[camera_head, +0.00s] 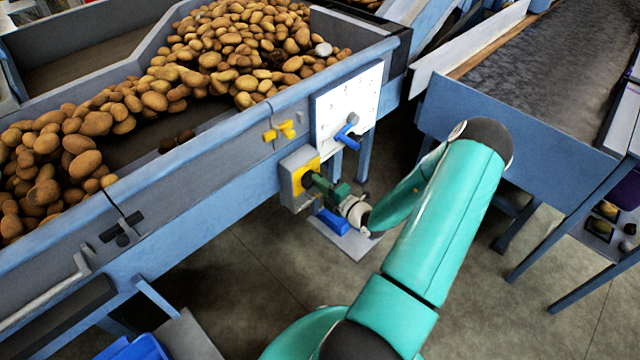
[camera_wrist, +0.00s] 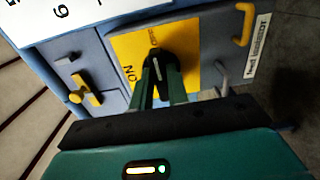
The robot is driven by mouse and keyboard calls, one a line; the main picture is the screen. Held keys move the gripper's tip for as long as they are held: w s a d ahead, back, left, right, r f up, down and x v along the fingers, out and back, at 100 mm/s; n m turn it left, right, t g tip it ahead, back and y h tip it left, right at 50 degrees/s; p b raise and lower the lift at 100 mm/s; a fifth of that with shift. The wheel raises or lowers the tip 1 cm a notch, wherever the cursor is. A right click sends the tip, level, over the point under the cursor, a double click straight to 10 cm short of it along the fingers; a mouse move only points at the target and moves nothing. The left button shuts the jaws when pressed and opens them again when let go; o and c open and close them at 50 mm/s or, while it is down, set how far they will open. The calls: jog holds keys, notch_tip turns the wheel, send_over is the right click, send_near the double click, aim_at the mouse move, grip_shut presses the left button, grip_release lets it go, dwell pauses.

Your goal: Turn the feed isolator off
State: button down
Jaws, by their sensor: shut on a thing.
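The feed isolator is a grey box (camera_head: 289,163) with a yellow plate on the side of the blue grader frame. In the wrist view its yellow plate (camera_wrist: 128,48) fills the upper middle, with ON lettering at its left and smaller lettering at the top. A black rotary knob (camera_wrist: 157,58) with a pale pointer line sits on the plate. My gripper (camera_head: 318,184) reaches the plate from the right. In the wrist view my gripper's green fingers (camera_wrist: 161,84) are shut on the knob, one on each side, hiding its lower part.
A yellow handle (camera_head: 279,131) is on the frame left of the isolator. A white marked panel (camera_head: 345,98) with a blue handle (camera_head: 347,135) is above right. A blue object (camera_head: 333,221) sits below. A yellow loop (camera_wrist: 244,24) and grey lever (camera_wrist: 222,78) are close by the plate.

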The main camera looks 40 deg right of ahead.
jog(key=shift+s+m, duration=0.1)
jog(key=shift+m, duration=0.2)
jog(key=c, duration=1.4)
grip_release()
jog(key=shift+o, duration=0.2)
jog(key=s, duration=1.3)
jog(key=shift+s+d, duration=0.15)
jog(key=shift+s, duration=0.25)
jog(key=shift+w, duration=0.1)
